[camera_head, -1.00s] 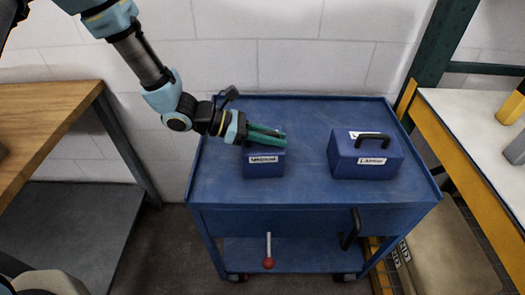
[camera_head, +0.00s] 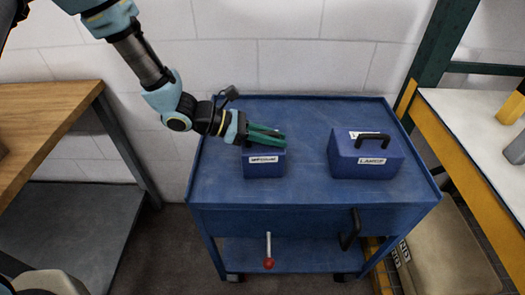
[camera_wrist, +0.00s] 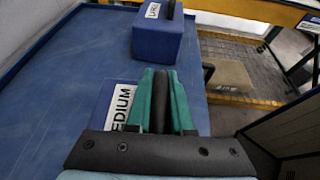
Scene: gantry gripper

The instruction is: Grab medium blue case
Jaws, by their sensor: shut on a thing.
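The medium blue case (camera_head: 264,169) stands on the left part of the blue cart top, with a white label on its front. In the wrist view the case (camera_wrist: 106,95) shows beside my fingers, its label partly reading "EDIUM". My gripper (camera_head: 282,139) lies over the top of the case with its green fingers pointing right. In the wrist view the gripper (camera_wrist: 160,98) is shut on the dark handle between its fingers. The handle is mostly hidden by the fingers in the head view. The case appears to rest on the cart.
A larger blue case (camera_head: 365,158) with a black handle stands to the right on the cart (camera_head: 307,190), apart from the medium case. A wooden table (camera_head: 45,115) is at the left. A yellow-edged workbench (camera_head: 470,130) is at the right. A white wall stands behind.

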